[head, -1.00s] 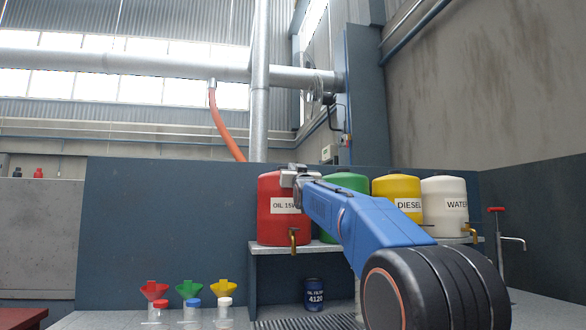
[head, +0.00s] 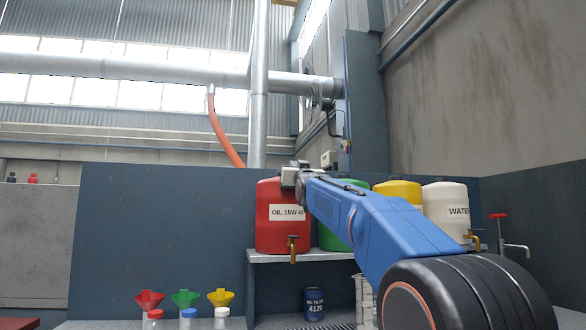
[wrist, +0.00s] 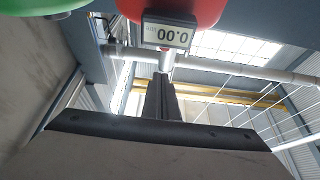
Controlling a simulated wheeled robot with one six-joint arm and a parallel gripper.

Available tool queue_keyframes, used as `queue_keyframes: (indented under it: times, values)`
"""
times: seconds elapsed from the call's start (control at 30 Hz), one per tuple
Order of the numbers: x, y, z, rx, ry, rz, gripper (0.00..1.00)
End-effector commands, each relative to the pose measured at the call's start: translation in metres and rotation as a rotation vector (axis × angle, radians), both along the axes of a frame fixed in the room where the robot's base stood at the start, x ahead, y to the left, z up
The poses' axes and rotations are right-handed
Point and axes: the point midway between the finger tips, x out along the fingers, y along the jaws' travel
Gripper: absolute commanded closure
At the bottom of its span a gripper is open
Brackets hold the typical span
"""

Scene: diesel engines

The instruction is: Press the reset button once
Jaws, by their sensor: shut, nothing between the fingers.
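I cannot pick out the reset button for certain in either view. In the wrist view a small display (wrist: 168,34) reads 0.00 upside down, in front of a red rounded thing (wrist: 190,8). A pale piece lies between the display and my fingertips; I cannot tell what it is. My gripper (wrist: 163,76) is shut and empty, its tips just short of this piece in the picture.
A green container (head: 333,237), a yellow one (head: 402,188) and a white water container (head: 446,205) stand right of the red one on a shelf, partly behind my arm. A blue oil filter can (head: 314,303) stands below. Coloured funnels (head: 186,298) and bottles stand at left.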

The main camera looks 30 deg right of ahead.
Motion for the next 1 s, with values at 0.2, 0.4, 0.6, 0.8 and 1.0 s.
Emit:
queue_keyframes:
  times: [0.2,0.4,0.6,0.8,1.0]
  values:
    - [-0.029,0.008,-0.012,-0.001,-0.002,0.0,1.0]
    - [-0.051,0.015,-0.022,-0.001,-0.003,0.0,1.0]
    - [-0.062,0.018,-0.027,-0.001,-0.003,0.0,1.0]
    - [-0.063,0.018,-0.028,-0.001,-0.003,0.0,1.0]
    - [-0.063,0.018,-0.028,-0.001,-0.003,0.0,1.0]
